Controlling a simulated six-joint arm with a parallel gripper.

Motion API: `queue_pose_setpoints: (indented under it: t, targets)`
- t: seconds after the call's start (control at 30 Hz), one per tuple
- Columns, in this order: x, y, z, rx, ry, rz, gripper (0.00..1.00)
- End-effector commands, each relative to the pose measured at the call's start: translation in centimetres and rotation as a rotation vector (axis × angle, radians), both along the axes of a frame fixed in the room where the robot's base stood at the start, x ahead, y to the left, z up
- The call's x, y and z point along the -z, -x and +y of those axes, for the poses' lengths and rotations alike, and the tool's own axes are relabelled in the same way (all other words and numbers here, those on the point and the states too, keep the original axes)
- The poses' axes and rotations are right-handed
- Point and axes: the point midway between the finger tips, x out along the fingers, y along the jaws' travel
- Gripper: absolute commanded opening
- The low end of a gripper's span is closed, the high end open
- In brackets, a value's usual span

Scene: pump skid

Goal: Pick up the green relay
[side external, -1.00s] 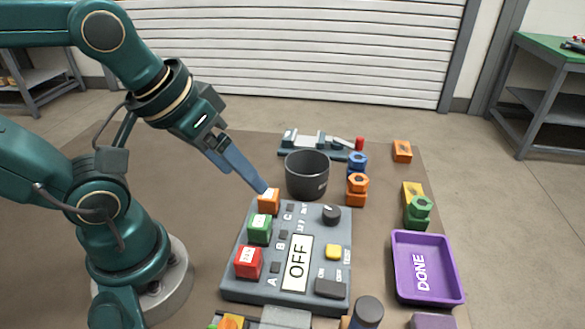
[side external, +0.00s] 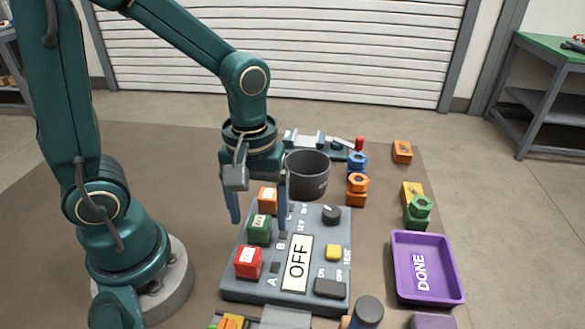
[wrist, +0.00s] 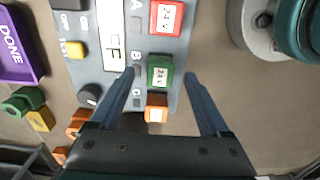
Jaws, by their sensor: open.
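The green relay (side external: 259,229) sits on the grey panel (side external: 236,285), between a red relay (side external: 249,262) and an orange relay (side external: 267,200). In the wrist view the green relay (wrist: 160,72) shows a white label and lies between and just beyond the fingertips. My gripper (side external: 259,220) points down over the panel's left edge, with one finger on each side of the relay row. It is open and empty. The wrist view also shows my gripper (wrist: 161,73) with its fingers wide apart and the orange relay (wrist: 156,108) between them.
A dark pot (side external: 308,174) stands just behind the panel. A purple DONE tray (side external: 456,292) lies to the right. Orange, blue and green nuts and blocks (side external: 357,183) stand near the pot. The panel carries a black knob (side external: 331,214) and a yellow button (side external: 333,252).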

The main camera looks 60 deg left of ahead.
Motion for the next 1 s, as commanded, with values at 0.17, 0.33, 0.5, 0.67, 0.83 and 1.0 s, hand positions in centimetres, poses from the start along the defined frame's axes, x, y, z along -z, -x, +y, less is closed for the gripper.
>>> queue_pose_setpoints:
  t: [0.17,0.33,0.5,0.67,0.83,1.0]
  targets:
    - [1.9,0.1,0.0,0.0,0.0,0.004,0.8]
    - [2.5,0.0,0.0,0.0,-0.001,-0.001,0.8]
    - [2.6,0.0,0.0,0.0,-0.001,-0.002,0.8]
    - [2.6,0.0,0.0,0.0,-0.001,-0.002,0.42]
    - [2.6,0.0,0.0,0.0,-0.001,-0.002,0.0]
    - [2.5,0.0,0.0,0.0,-0.001,-0.002,0.0]
